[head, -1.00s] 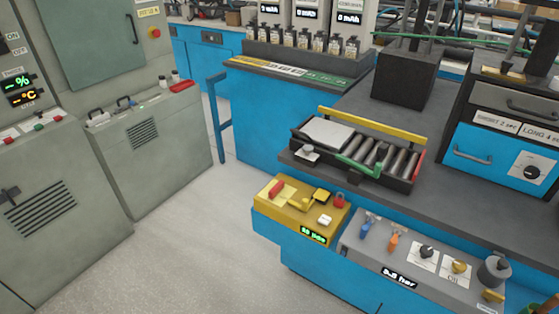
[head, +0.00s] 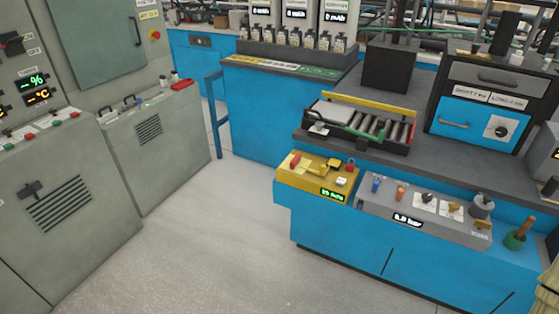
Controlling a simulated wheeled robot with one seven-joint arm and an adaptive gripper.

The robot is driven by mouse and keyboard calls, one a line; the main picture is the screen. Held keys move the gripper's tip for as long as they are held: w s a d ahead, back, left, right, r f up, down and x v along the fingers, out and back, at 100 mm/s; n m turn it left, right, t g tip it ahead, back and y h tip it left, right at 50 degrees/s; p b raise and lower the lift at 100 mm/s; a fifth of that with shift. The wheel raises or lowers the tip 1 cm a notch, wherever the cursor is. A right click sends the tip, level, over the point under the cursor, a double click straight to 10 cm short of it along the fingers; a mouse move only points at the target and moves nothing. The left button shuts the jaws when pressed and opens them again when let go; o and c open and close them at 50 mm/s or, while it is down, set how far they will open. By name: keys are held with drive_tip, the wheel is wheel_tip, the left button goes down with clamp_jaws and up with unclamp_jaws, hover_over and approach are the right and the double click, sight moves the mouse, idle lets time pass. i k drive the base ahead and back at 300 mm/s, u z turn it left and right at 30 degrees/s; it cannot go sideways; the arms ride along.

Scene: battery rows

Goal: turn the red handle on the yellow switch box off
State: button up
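The yellow switch box (head: 318,178) sits on the blue bench's front ledge, right of the picture's middle. A red handle (head: 295,161) is on its top at the left end, and a second small red part (head: 350,164) is at its right rear. A yellow lever (head: 332,164), a white button (head: 341,182) and a small green-lit display (head: 332,195) also show on the box. The handle's exact setting is too small to tell. My gripper is not in view.
A grey panel (head: 390,213) with knobs and levers adjoins the box on the right. A roller tray (head: 365,143) stands behind it. Grey cabinets (head: 70,215) stand at left. The floor (head: 215,245) between cabinets and bench is clear.

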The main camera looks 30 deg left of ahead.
sight(295, 162)
drive_tip(key=u, duration=1.3)
